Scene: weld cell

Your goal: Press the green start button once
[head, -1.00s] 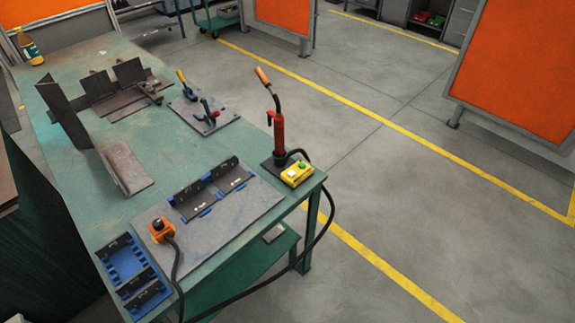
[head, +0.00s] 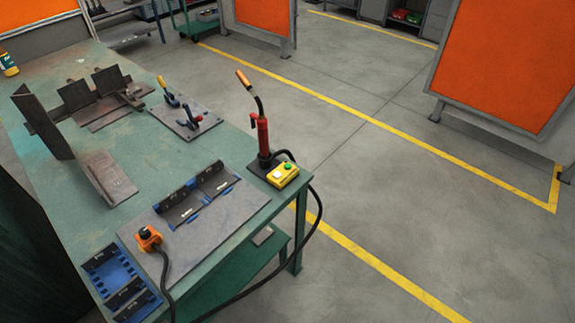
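The green start button (head: 289,165) sits on top of a small yellow control box (head: 282,175). A paler, whitish button is beside it on the same box. The box stands at the right corner of the green workbench (head: 150,148), just in front of the base of a red welding torch stand (head: 263,137). Neither of my grippers shows in the head view.
An orange box with a dark knob (head: 148,238) sits on a grey plate with black angle brackets (head: 213,177). A blue tray (head: 105,268) is at the near edge. Clamps (head: 187,117) and steel plates stand behind. A black cable hangs off the right side. The floor at right is clear.

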